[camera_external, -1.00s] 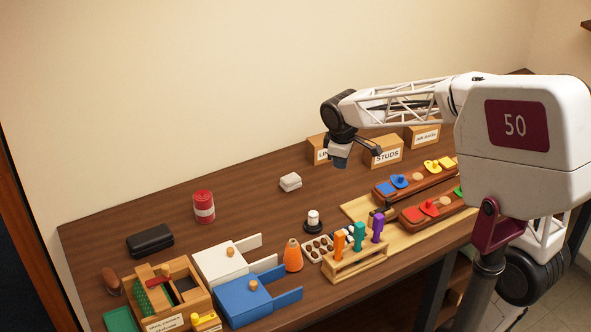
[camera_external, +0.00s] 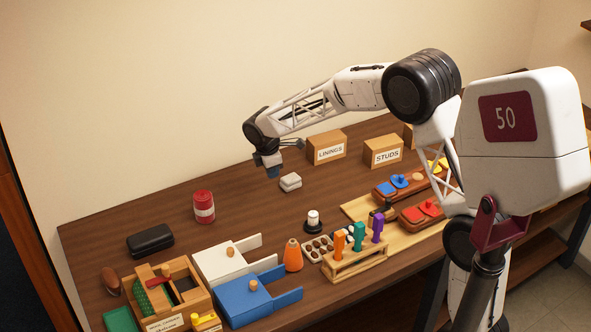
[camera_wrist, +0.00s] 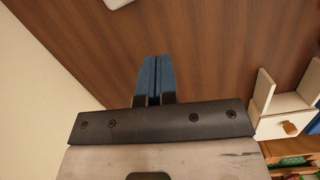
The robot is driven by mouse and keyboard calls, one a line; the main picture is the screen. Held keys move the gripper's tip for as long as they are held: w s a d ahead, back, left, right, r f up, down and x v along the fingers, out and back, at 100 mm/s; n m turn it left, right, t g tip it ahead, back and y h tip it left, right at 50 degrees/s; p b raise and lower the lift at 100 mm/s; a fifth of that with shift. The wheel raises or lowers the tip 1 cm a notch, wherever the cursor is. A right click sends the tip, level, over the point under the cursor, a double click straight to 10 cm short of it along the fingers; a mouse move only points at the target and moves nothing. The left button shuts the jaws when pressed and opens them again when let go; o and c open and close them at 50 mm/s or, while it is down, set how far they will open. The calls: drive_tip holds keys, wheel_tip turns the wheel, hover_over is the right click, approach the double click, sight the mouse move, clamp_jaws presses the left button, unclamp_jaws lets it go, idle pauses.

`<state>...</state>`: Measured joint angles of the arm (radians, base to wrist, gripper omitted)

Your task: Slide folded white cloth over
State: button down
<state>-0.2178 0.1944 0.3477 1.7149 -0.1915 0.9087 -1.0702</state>
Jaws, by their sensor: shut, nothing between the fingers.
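The folded white cloth (camera_external: 290,182) lies on the brown table toward the back, a small stacked block. A white edge at the top of the wrist view (camera_wrist: 118,2) may be the same cloth, cut off by the frame. My gripper (camera_external: 273,172) is just left of the cloth and above the table, apart from it as far as I can tell. In the wrist view its blue fingertips (camera_wrist: 156,68) are together with nothing between them.
A red can (camera_external: 204,207) stands left of the cloth, and a black case (camera_external: 150,241) lies farther left. Boxes marked LININGS (camera_external: 327,148) and STUDS (camera_external: 383,152) stand at the back right. Drawers and a tool rack (camera_external: 357,262) fill the front. Bare table surrounds the cloth.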

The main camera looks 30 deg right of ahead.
drive_tip(key=shift+n, duration=0.9)
drive_tip(key=w+a+f, duration=0.2)
drive_tip(key=f, duration=0.1)
drive_tip(key=w+a+f, duration=0.1)
drive_tip(key=w+f, duration=0.1)
drive_tip(key=shift+f, duration=0.1)
drive_tip(key=shift+d, duration=0.2)
